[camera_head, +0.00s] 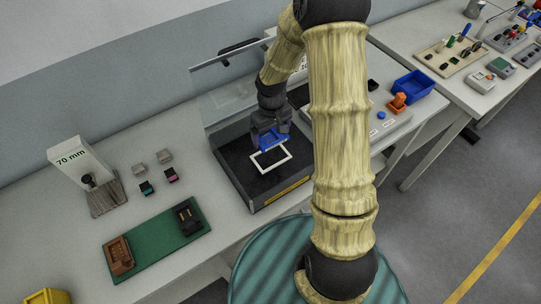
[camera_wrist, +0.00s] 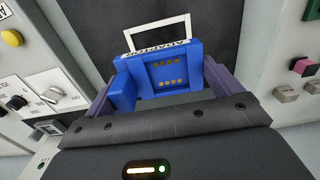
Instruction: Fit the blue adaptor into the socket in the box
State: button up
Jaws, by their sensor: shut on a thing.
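My gripper (camera_head: 270,128) is shut on the blue adaptor (camera_head: 273,141) and holds it over the dark open-topped box (camera_head: 237,185). In the wrist view the adaptor (camera_wrist: 143,72) sits between the two fingers, with its lettered edge and small gold contacts showing. A white rectangular outline (camera_head: 288,154) lies on the box floor just below the adaptor; it also shows beyond the adaptor in the wrist view (camera_wrist: 188,27). I cannot make out a socket in the box; the adaptor and gripper hide part of the floor.
A clear panel (camera_head: 228,88) stands at the box's back. To the left are a green board (camera_head: 155,243) with brown and black connectors, several small blocks and a "70 mm" stand (camera_head: 82,165). A blue bin (camera_head: 413,86) and orange part (camera_head: 397,103) are at right.

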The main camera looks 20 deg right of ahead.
jog(key=p, duration=0.1)
send_over(271, 158)
jog(key=shift+f, duration=2.9)
jog(key=shift+f, duration=0.15)
jog(key=shift+f+p, duration=0.45)
jog(key=shift+f, duration=1.5)
jog(key=shift+f, duration=0.2)
jog(key=o, duration=0.9)
jog(key=shift+r, duration=0.1)
notch_tip(271, 158, up, 12)
jog(key=shift+r+b, duration=0.1)
jog(key=shift+b, duration=1.1)
